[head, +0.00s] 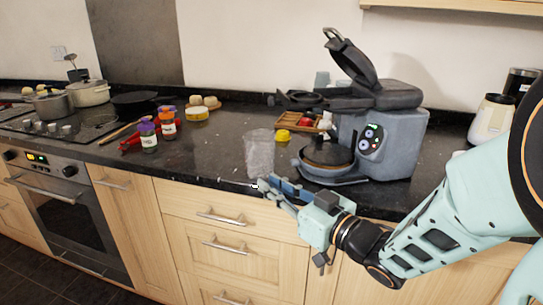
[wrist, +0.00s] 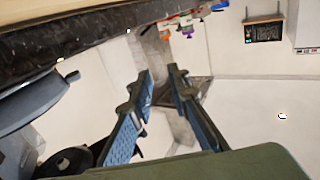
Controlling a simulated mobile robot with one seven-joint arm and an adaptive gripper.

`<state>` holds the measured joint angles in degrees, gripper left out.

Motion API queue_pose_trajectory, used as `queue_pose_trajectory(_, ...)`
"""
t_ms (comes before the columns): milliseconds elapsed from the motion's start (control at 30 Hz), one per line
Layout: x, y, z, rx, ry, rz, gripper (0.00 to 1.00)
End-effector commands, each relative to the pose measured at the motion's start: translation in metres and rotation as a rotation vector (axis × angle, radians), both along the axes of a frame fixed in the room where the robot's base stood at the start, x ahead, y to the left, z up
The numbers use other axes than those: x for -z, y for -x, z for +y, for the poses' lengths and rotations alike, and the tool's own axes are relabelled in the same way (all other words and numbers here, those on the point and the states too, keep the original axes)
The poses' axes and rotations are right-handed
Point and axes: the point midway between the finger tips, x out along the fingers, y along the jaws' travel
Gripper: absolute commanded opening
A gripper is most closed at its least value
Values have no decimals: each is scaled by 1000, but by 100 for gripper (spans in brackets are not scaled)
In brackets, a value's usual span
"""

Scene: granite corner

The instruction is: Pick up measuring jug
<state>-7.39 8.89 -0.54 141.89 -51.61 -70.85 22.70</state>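The measuring jug (head: 260,153) appears to be the clear, see-through vessel standing upright near the front edge of the dark counter in the head view. My gripper (head: 267,184) is at the counter's front edge, just in front of and slightly below the jug's base. In the wrist view, my gripper (wrist: 162,73) has its two blue-padded fingers apart with nothing visibly held between them. I cannot clearly make out the jug in the wrist view.
A grey appliance (head: 385,140) with a raised lid and a round pan (head: 327,157) stand close right of the jug. A yellow item (head: 283,135) is behind it. Spice jars (head: 148,138) are to the left. Counter between jars and jug (head: 208,150) is clear.

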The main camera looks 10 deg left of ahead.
Motion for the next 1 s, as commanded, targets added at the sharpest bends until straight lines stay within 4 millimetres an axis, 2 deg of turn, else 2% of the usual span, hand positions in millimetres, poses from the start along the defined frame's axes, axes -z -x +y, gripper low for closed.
queue_pose_trajectory(100, 1, -11, 16, -1, 0, -1, 17)
queue_pose_trajectory(333, -1, -23, 30, 2, 0, -3, 17)
queue_pose_trajectory(600, -3, -47, 61, 2, 0, -3, 17)
queue_pose_trajectory(933, -4, -52, 67, 5, 0, -2, 17)
queue_pose_trajectory(1000, -4, -52, 67, 5, 0, -2, 9)
